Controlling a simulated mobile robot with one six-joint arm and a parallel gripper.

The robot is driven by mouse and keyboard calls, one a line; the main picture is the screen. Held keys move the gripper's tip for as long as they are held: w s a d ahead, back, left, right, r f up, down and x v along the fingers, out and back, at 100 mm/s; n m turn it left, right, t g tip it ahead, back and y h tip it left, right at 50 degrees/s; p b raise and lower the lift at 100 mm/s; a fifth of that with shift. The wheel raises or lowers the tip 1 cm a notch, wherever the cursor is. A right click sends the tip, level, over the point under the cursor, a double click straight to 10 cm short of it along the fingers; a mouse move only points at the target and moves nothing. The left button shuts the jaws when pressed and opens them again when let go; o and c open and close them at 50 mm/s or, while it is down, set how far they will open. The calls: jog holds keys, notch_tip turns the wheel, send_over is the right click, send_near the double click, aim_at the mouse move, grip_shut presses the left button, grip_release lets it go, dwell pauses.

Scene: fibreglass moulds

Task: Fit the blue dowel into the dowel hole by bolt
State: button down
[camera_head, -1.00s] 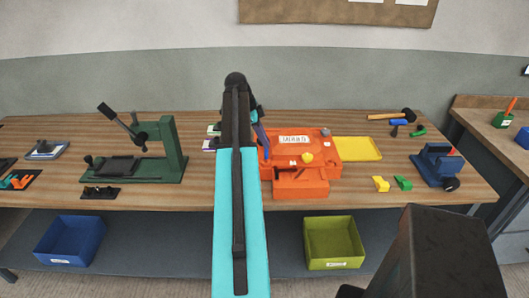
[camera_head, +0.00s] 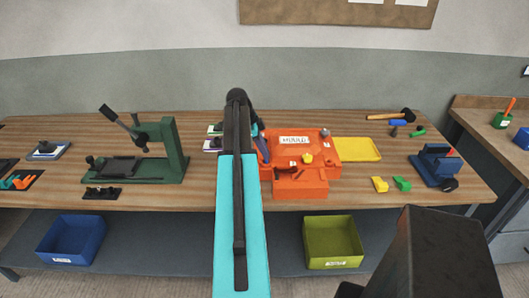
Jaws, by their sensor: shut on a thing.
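The orange mould (camera_head: 326,148) sits on the bench right of my arm, with a lower orange step at its front. A yellow knob-like part (camera_head: 307,158), a grey knob and small white tags show on its top. My gripper (camera_head: 264,157) is at the mould's left edge, mostly hidden behind my arm. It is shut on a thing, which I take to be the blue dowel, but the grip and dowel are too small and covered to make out. The dowel hole and the bolt beside it cannot be told apart at this size.
A yellow tray (camera_head: 356,149) lies right of the mould. Hammer (camera_head: 391,115), blue piece (camera_head: 398,122), green piece (camera_head: 417,132) and blue vise (camera_head: 436,166) stand further right. A green press (camera_head: 165,155) is left. Blue (camera_head: 69,241) and olive (camera_head: 332,243) bins sit below.

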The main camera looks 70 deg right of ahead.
jog(key=shift+f, duration=0.45)
jog(key=c, duration=1.8)
grip_release()
jog(key=shift+r, duration=0.1)
jog(key=b+v, duration=0.3)
jog(key=v, duration=0.8)
jog(key=shift+w+r, duration=0.2)
jog(key=shift+r, duration=0.15)
jog(key=shift+a, duration=0.1)
